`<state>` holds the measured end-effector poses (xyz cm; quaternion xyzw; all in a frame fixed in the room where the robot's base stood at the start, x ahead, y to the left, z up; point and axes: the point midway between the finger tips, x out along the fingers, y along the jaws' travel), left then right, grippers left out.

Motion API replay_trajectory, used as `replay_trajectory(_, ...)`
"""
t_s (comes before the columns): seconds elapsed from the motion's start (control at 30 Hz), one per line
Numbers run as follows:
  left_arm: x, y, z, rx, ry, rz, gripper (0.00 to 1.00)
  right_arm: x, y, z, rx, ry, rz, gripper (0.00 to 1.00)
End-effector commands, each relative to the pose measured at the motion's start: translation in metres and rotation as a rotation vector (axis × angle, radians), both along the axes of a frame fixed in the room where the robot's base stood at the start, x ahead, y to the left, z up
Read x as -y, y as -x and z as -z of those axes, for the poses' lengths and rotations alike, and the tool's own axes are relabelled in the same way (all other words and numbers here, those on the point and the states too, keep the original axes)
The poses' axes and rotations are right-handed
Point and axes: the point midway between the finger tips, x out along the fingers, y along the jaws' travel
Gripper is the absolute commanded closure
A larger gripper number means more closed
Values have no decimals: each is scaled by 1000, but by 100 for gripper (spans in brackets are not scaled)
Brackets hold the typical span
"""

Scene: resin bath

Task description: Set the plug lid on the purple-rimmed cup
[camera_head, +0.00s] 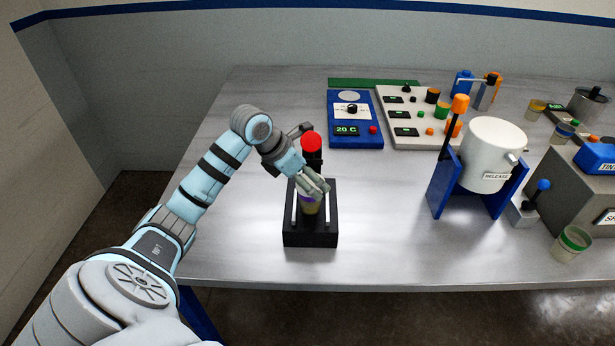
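The purple-rimmed cup (309,205) stands in a black stand (310,238). Only part of its purple rim and yellowish body shows. My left gripper (316,188) reaches in from the left and points down at the top of the cup, covering much of the rim. Whether its fingers touch the cup, or hold something, I cannot tell. I cannot make out the plug lid; the gripper may hide it. My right gripper is not in view.
A red knob (312,141) on a dark post rises behind the gripper. A blue unit reading 20 C (355,128) and a grey control panel (418,118) lie behind. A white pot (491,153) on blue supports and a green-rimmed cup (571,244) stand right. Table between is clear.

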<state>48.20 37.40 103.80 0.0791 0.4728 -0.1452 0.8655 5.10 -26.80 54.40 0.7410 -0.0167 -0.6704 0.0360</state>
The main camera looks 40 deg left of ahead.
Motion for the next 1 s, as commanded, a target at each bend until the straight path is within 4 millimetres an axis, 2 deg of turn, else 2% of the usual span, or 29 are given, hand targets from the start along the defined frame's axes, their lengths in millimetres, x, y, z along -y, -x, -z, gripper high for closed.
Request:
replay_trajectory(0.27, 0, 0, -1, 0, 0, 0, 22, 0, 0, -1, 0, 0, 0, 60)
replay_trajectory(0.37, 0, 0, -9, 0, 0, 0, 22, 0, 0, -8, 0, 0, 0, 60)
replay_trajectory(0.43, -1, 1, -19, 1, -2, 0, 22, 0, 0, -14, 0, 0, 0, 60)
replay_trajectory(0.53, -7, 12, -34, 3, -6, -1, 22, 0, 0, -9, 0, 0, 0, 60)
replay_trajectory(0.8, -19, 51, -95, 2, -6, -1, 22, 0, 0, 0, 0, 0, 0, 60)
replay_trajectory(1.0, -21, 61, -113, -1, 0, 0, 22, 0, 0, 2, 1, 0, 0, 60)
